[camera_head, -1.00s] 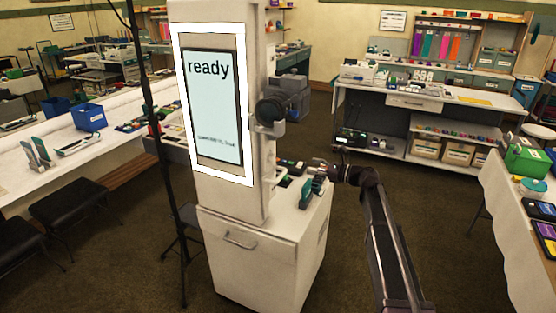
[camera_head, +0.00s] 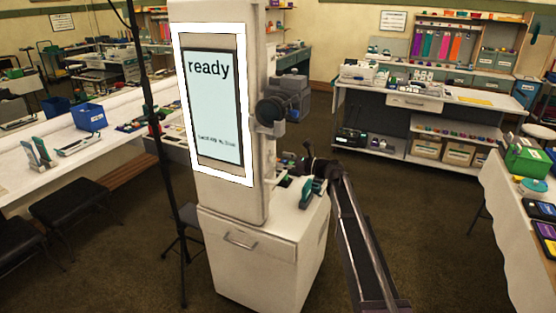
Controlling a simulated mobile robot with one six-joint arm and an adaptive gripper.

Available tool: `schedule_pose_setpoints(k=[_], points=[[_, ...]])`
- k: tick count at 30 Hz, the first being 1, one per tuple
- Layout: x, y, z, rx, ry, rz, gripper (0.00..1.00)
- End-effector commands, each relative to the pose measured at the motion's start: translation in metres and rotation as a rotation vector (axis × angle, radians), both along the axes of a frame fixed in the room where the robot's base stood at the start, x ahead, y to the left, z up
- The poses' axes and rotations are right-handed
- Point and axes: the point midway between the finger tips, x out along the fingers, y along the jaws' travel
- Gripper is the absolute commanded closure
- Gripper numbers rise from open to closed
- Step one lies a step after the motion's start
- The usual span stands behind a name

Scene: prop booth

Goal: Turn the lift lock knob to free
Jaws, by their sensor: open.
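The white booth column (camera_head: 217,200) stands on a white cabinet and carries a lit screen (camera_head: 218,100) reading "ready". A dark round knob-like part (camera_head: 269,111) sticks out from the column's right side; I cannot tell its setting or whether it is the lift lock knob. My gripper (camera_head: 289,163) is open, small and dark, over the cabinet top. It is below and a little right of the dark round part, apart from it. Its fingertips are hard to make out against the clutter.
The white cabinet (camera_head: 253,271) has a teal item (camera_head: 311,190) and other small things on top. A black stand pole (camera_head: 163,160) rises left of the column. A workbench (camera_head: 420,97) stands behind at right. Open carpet lies between.

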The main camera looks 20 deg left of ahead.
Motion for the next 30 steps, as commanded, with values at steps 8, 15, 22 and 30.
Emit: schedule_pose_setpoints(k=[8,15,22,30], points=[[0.001,0.02,0.0,0.0,0.0,0.0,0.24],[0.001,0.022,0.0,0.0,0.0,0.0,0.24],[0.001,0.022,0.0,0.0,0.0,0.0,0.6],[0.001,0.022,0.0,0.0,0.0,0.0,1.0]])
